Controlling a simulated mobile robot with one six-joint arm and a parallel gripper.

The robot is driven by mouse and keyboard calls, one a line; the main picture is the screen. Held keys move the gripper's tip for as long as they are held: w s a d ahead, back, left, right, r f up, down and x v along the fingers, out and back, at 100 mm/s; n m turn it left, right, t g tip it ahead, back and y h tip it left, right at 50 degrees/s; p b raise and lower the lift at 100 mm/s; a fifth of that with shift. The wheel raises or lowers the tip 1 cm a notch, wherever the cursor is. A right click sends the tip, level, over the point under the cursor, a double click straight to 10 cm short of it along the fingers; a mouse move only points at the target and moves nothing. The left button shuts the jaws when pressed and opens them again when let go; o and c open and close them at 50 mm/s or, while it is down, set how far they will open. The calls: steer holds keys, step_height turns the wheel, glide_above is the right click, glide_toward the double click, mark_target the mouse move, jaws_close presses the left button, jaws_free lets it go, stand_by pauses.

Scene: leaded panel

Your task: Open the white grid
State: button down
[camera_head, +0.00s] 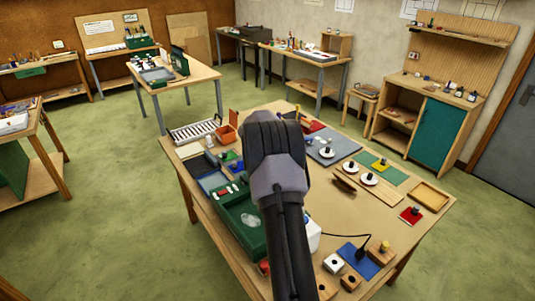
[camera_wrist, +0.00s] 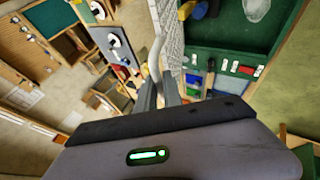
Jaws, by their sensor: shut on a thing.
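The white grid (camera_wrist: 173,35) is a pale mesh panel in the wrist view. It is seen at a steep slant along the left side of a green case (camera_wrist: 215,60). A bent light-grey handle (camera_wrist: 154,45) runs beside the grid and down between my fingers. My gripper (camera_wrist: 160,90) is shut on this handle. How far the grid is tilted from the case, I cannot tell. In the head view the green case (camera_head: 247,242) stands on the table left of my arm, which hides my gripper and at least most of the grid.
The wooden table (camera_head: 300,262) holds a white slotted rack (camera_head: 193,131), an orange bin (camera_head: 226,134), white discs (camera_head: 368,179), a wooden tray (camera_head: 428,196) and a blue mat (camera_head: 357,261) with a dark cable. Green floor (camera_head: 110,200) surrounds it.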

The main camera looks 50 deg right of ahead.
steer(key=shift+f, duration=0.1)
steer(key=c, duration=1.5)
jaws_free()
steer(key=shift+d, duration=0.1)
steer(key=b+v, duration=0.2)
steer(key=v, duration=1.5)
steer(key=shift+r, duration=0.2)
steer(key=shift+a, duration=0.2)
